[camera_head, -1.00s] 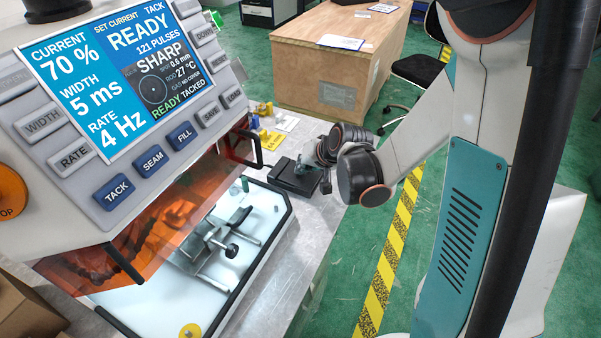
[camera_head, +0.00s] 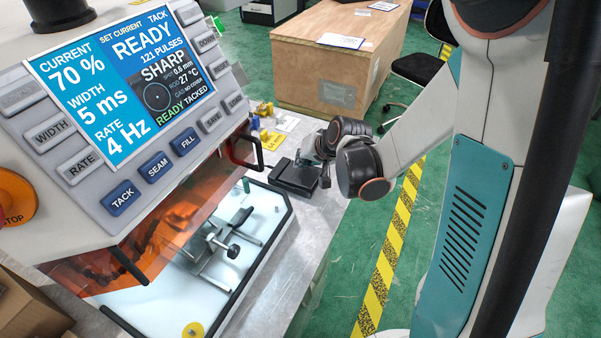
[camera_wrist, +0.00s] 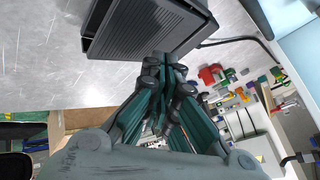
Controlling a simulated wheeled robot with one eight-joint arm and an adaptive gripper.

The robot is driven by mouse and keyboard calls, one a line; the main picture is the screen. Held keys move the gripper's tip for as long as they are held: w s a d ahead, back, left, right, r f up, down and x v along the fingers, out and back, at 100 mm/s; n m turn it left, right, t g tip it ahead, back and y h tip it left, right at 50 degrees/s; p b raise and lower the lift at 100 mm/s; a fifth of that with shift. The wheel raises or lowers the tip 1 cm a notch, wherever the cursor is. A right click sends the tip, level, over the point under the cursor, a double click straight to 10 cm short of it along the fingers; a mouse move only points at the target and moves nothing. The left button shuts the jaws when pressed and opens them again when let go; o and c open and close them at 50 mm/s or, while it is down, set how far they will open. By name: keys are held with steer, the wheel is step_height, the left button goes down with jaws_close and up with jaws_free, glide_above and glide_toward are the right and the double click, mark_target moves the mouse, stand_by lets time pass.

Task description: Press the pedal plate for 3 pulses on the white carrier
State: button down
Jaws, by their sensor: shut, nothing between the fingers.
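The black pedal plate (camera_head: 297,176) lies on the grey bench to the right of the machine. In the wrist view its ribbed plate (camera_wrist: 150,22) fills the upper middle, with a cable leaving it on the right. My gripper (camera_head: 303,163) is shut and empty, its fingertips at the plate. In the wrist view the gripper tips (camera_wrist: 163,60) overlap the plate's near edge; I cannot tell whether they touch it. The machine screen (camera_head: 120,80) reads READY, 121 PULSES, TACK, 70 %, 5 ms and 4 Hz. I cannot make out a white carrier for certain.
An orange-shielded chamber (camera_head: 160,235) with a clamp fixture (camera_head: 215,250) on a white tray stands at the left. A wooden crate (camera_head: 335,65) stands behind the bench, with a chair (camera_head: 415,68) beside it. Yellow and black tape (camera_head: 395,250) marks the green floor.

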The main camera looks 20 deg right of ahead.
mark_target(300, 172)
steer(key=shift+w+a+r+p, duration=0.15)
steer(key=shift+r+p, duration=1.55)
steer(key=shift+r, duration=0.75)
steer(key=shift+a, duration=0.1)
